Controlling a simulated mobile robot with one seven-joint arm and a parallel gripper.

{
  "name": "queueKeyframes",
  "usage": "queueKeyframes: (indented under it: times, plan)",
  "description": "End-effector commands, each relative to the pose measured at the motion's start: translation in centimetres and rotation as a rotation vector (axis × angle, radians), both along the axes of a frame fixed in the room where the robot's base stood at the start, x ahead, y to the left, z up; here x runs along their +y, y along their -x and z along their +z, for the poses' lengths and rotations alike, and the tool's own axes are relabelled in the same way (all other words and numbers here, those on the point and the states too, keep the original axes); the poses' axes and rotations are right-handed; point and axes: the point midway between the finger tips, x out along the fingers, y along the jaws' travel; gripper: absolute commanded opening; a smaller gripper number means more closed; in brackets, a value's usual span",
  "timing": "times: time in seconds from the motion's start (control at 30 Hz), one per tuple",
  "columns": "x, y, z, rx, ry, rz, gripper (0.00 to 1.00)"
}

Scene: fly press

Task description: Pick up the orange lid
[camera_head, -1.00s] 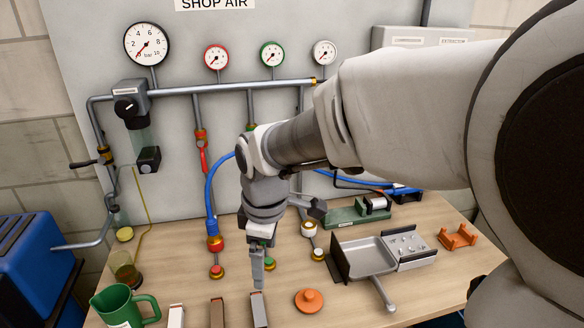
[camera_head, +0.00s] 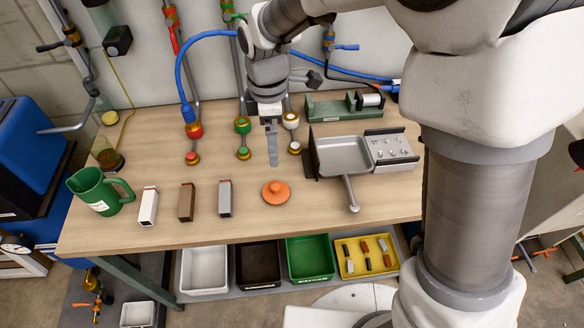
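The orange lid (camera_head: 276,193) is a round disc with a small knob on top. It lies on the wooden table (camera_head: 240,218) near the front edge, to the right of the grey block. My gripper (camera_head: 272,160) points down above the table, behind the lid and apart from it. Nothing shows between its fingers. I see the fingers nearly edge-on, so I cannot tell whether they are open or shut.
White, brown and grey blocks (camera_head: 186,202) stand left of the lid, with a green jug (camera_head: 94,190) farther left. A grey tray with a handle (camera_head: 343,156) is on the right. Valves with blue hoses stand behind. Several bins (camera_head: 309,259) sit below the table edge.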

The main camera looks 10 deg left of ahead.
Motion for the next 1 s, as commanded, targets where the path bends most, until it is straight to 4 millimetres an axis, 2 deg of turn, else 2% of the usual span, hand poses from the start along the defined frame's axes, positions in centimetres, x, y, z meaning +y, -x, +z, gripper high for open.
queueKeyframes:
  times: [0.17,0.6,0.7,1.0]
  plan:
    - [0.2,0.1,-1.2,0.005,0.003,0.015,1.00]
    - [0.1,0.2,-10.2,0.007,0.006,0.013,1.00]
    - [0.2,0.1,-11.5,0.005,0.003,0.011,1.00]
    - [0.2,0.3,-13.6,0.006,0.004,0.012,1.00]
